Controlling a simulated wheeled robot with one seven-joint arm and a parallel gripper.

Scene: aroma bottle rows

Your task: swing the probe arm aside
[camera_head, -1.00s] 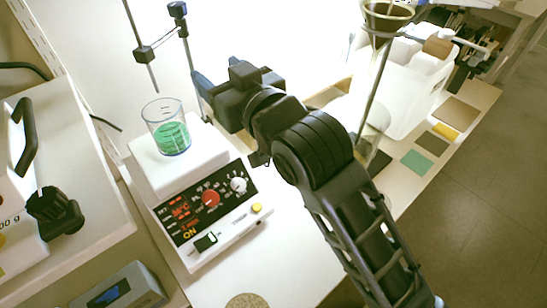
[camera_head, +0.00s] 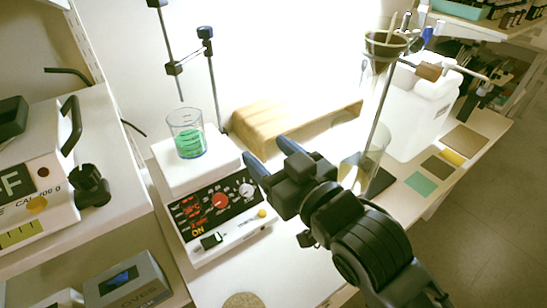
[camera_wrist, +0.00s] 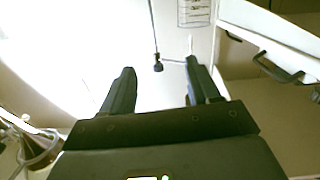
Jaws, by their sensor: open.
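The probe arm is a short bar with a black clamp (camera_head: 173,69) that carries a thin upright probe rod (camera_head: 163,35). The bar joins an upright post (camera_head: 211,80) behind the hotplate. The rod's lower tip hangs just above the rim of a beaker of green liquid (camera_head: 190,143), which stands on the white hotplate (camera_head: 232,207). My gripper (camera_head: 265,155) is open and empty, to the right of the beaker and apart from the probe arm. In the wrist view the clamp (camera_wrist: 158,66) and rod appear between my open fingers (camera_wrist: 160,72), beyond the tips.
A wooden block (camera_head: 270,130) lies behind my gripper. A funnel (camera_head: 386,45) on a stand and a white jerrycan (camera_head: 420,110) stand to the right. A balance (camera_head: 40,178) stands at the left. The bench in front of the hotplate is mostly clear.

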